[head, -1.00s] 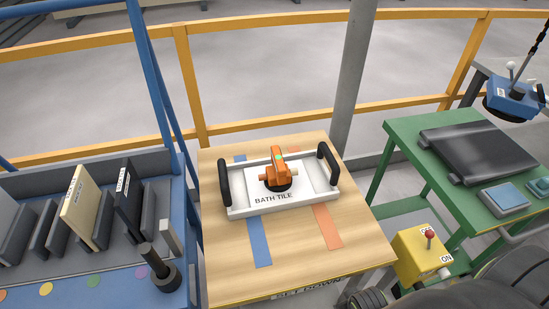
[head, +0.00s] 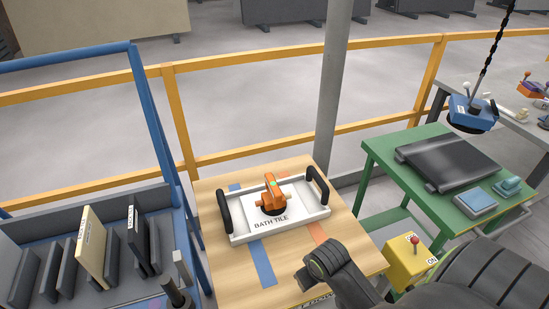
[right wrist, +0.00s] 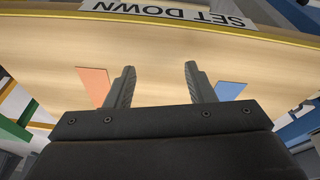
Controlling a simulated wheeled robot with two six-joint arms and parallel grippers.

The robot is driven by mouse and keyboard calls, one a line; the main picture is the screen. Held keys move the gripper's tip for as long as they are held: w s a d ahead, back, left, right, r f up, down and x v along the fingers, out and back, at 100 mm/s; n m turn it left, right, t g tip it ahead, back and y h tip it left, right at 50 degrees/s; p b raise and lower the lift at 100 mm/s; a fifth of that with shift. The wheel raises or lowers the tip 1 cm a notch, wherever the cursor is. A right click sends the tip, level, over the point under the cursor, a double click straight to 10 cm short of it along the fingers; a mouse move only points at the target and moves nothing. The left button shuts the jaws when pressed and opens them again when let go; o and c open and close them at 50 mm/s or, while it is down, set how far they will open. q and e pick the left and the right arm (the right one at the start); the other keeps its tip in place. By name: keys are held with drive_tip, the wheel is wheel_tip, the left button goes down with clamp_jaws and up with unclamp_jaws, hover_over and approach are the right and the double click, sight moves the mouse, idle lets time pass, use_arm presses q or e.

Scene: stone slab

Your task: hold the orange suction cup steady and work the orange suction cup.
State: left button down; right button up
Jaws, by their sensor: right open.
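The orange suction cup (head: 271,191) stands on a white panel inside a white tray (head: 290,236) labelled BATH TILE. The tray has a black handle at each end and rests on the wooden table (head: 217,282). My right arm comes in from the lower right in the head view, over the table's front right corner; its fingertips are not clear there. In the right wrist view my right gripper (right wrist: 159,75) is open and empty, facing the table top near its SET DOWN edge. The suction cup is not in that view. My left gripper is not in view.
A blue rack (head: 125,294) with upright slabs stands at the left. A yellow switch box (head: 406,262) with a red-knobbed lever is right of the table. A green bench (head: 412,188) carries a black slab. A blue device (head: 470,115) hangs from a chain. A yellow railing (head: 240,154) runs behind.

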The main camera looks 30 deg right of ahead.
drive_tip(key=w+d+r, duration=0.1)
drive_tip(key=w+r, duration=0.3)
drive_tip(key=w, duration=0.4)
drive_tip(key=w+d+r, duration=0.2)
drive_tip(key=w+r, duration=0.2)
drive_tip(key=w, duration=0.4)
drive_tip(key=w+d+r+m+g+p, duration=0.1)
drive_tip(key=w+r, duration=0.4)
drive_tip(key=r, duration=0.3)
drive_tip(key=w+d+r+m+p, duration=0.1)
drive_tip(key=w+d+r, duration=0.1)
drive_tip(key=w+r, duration=0.4)
drive_tip(key=b, duration=0.5)
approach(273, 183)
drive_tip(key=shift+d+f+y, duration=0.2)
drive_tip(key=shift+f+y, duration=0.1)
drive_tip(key=shift+f, duration=0.05)
drive_tip(key=f, duration=0.3)
drive_tip(key=w+f, duration=0.1)
drive_tip(key=f, duration=0.7)
drive_tip(key=shift+w+d+f+p, duration=0.2)
drive_tip(key=shift+w+d+p, duration=0.05)
drive_tip(key=shift+w+p, duration=0.15)
clamp_jaws()
